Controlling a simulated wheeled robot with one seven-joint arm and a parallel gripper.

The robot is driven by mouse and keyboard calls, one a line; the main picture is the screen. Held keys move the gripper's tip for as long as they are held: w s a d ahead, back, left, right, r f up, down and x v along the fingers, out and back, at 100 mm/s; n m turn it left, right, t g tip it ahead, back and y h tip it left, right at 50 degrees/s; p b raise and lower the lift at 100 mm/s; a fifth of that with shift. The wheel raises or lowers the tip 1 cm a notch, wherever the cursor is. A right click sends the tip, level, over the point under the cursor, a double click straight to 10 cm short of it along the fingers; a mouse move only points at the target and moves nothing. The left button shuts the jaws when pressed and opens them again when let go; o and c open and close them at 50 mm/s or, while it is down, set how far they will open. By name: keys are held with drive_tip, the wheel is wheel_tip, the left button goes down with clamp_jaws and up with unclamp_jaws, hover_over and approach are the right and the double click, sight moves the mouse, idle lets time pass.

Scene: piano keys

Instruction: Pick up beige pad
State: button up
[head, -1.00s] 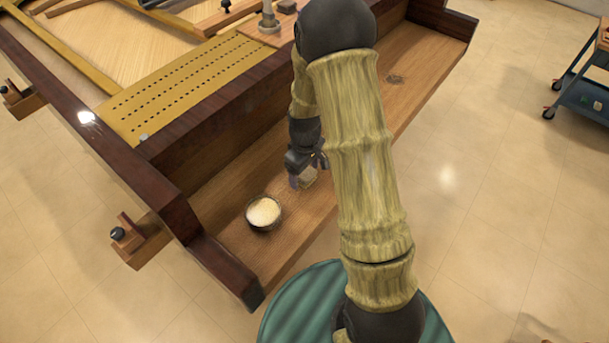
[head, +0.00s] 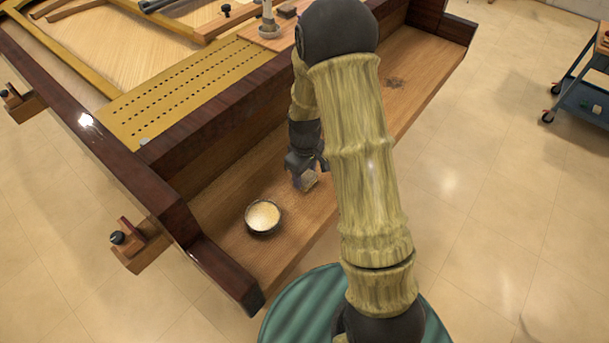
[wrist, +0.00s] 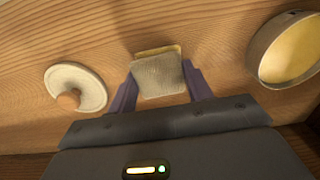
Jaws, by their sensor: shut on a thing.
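The beige pad (wrist: 158,77) is a small, squarish block with a thin yellowish layer along its far edge. It sits between the two purple fingers of my gripper (wrist: 160,88) in the wrist view, and the fingers touch its sides. In the head view the pad (head: 308,180) shows at the tip of my gripper (head: 303,177), low over the wooden ledge. My gripper is shut on the pad. I cannot tell whether the pad still touches the ledge.
The piano's dark rail (head: 225,105) rises behind.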

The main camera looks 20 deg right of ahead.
sight(305, 175)
wheel_tip(305, 175, up, 9)
drive_tip(key=p, duration=0.1)
drive_tip(key=shift+r, duration=0.2)
idle(0.4)
drive_tip(key=o, duration=0.3)
drive_tip(key=shift+c, duration=0.6)
